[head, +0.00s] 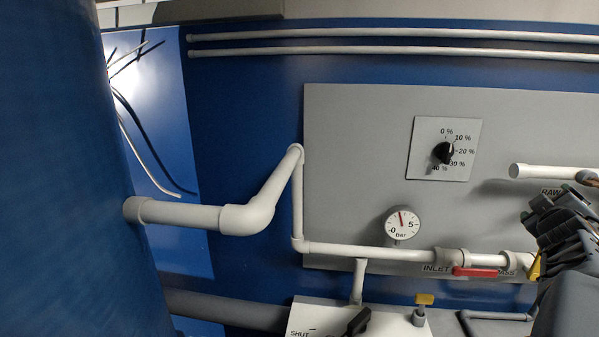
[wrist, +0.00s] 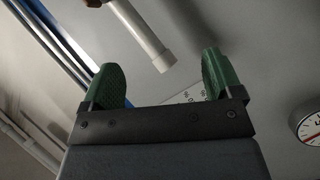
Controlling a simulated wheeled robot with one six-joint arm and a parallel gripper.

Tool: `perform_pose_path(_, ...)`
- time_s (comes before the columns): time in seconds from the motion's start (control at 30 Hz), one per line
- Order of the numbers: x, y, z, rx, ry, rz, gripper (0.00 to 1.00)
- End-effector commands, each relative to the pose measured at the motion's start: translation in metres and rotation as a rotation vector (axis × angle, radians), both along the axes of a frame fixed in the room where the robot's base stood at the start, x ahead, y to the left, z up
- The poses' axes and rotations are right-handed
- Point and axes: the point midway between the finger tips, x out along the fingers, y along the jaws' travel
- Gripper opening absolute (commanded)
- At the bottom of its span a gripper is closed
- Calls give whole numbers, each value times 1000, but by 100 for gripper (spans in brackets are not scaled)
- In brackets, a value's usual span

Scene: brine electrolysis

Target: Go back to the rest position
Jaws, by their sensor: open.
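My gripper (head: 557,197) is at the right edge of the head view, in front of the grey panel. In the wrist view my gripper (wrist: 162,78) has its two green fingers wide apart with nothing held between them. A white pipe stub (wrist: 145,38) shows beyond the fingers, apart from them. In the head view the white stub (head: 545,172) is just above my gripper, by a partly hidden label. The red-handled valve (head: 478,271) is left of and below my gripper, on the inlet pipe.
The grey panel (head: 350,130) carries a percent dial (head: 443,152) and a bar gauge (head: 402,224). A yellow-handled valve (head: 423,301) and a black handle (head: 357,322) are low down. A blue tank (head: 70,180) with a white pipe (head: 180,213) fills the left.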

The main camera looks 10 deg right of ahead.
Motion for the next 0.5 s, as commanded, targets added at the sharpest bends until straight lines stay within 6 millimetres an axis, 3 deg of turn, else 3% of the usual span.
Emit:
perform_pose_path(0.07,-5,23,-41,211,7,-121,85)
perform_pose_path(0.17,-13,72,-101,500,69,-240,85)
perform_pose_path(0.3,-28,160,-168,826,216,-311,85)
perform_pose_path(0.5,-61,287,-226,1127,478,-284,85)
